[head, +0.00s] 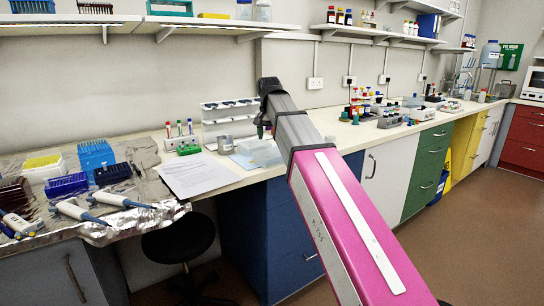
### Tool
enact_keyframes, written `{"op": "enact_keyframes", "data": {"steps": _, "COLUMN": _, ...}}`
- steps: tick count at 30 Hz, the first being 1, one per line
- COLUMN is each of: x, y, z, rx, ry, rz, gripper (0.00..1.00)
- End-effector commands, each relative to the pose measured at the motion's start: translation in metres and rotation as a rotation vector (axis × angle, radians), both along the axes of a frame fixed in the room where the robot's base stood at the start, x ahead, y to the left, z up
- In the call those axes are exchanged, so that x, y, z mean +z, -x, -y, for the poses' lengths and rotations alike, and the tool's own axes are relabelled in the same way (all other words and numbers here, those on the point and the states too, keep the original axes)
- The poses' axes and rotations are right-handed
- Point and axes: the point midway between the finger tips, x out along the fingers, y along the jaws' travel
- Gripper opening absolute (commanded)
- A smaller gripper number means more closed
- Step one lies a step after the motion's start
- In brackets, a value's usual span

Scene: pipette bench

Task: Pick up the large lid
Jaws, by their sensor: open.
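My arm reaches over the bench, and my gripper (262,130) points down at its far end. It is small and partly hidden by my arm; it is open. Below it a translucent pale box or tray (260,153) stands on the bench, partly behind my arm. I cannot tell whether its top is the large lid, or whether the gripper touches it. A pale blue flat sheet (241,162) lies at its left. No other clear large lid can be made out.
Tip boxes (95,156) and pipettes (75,209) crowd the foil-covered left bench. Bottles and racks stand at right. A shelf (120,24) hangs above; a black stool (178,238) stands below.

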Motion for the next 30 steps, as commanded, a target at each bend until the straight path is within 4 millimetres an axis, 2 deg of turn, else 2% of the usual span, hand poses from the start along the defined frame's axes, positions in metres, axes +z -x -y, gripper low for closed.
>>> {"op": "enact_keyframes", "data": {"steps": 5, "x": -0.013, "y": -0.001, "z": 0.003, "rx": 0.000, "ry": 0.000, "rz": 0.000, "gripper": 0.64}}
{"op": "enact_keyframes", "data": {"steps": 13, "x": -0.047, "y": -0.004, "z": 0.007, "rx": 0.000, "ry": 0.001, "rz": -0.002, "gripper": 0.64}}
{"op": "enact_keyframes", "data": {"steps": 21, "x": -0.051, "y": -0.006, "z": 0.007, "rx": 0.000, "ry": -0.001, "rz": 0.001, "gripper": 0.64}}
{"op": "enact_keyframes", "data": {"steps": 23, "x": -0.051, "y": -0.006, "z": 0.007, "rx": 0.000, "ry": 0.000, "rz": 0.001, "gripper": 0.48}}
{"op": "enact_keyframes", "data": {"steps": 24, "x": -0.051, "y": -0.006, "z": 0.007, "rx": 0.000, "ry": 0.000, "rz": 0.000, "gripper": 0.35}}
{"op": "enact_keyframes", "data": {"steps": 26, "x": -0.051, "y": -0.006, "z": 0.007, "rx": 0.000, "ry": 0.000, "rz": 0.000, "gripper": 0.15}}
{"op": "enact_keyframes", "data": {"steps": 27, "x": -0.051, "y": -0.006, "z": 0.007, "rx": 0.000, "ry": 0.000, "rz": 0.000, "gripper": 0.10}}
{"op": "enact_keyframes", "data": {"steps": 30, "x": -0.051, "y": -0.006, "z": 0.007, "rx": 0.000, "ry": 0.000, "rz": 0.000, "gripper": 0.10}}
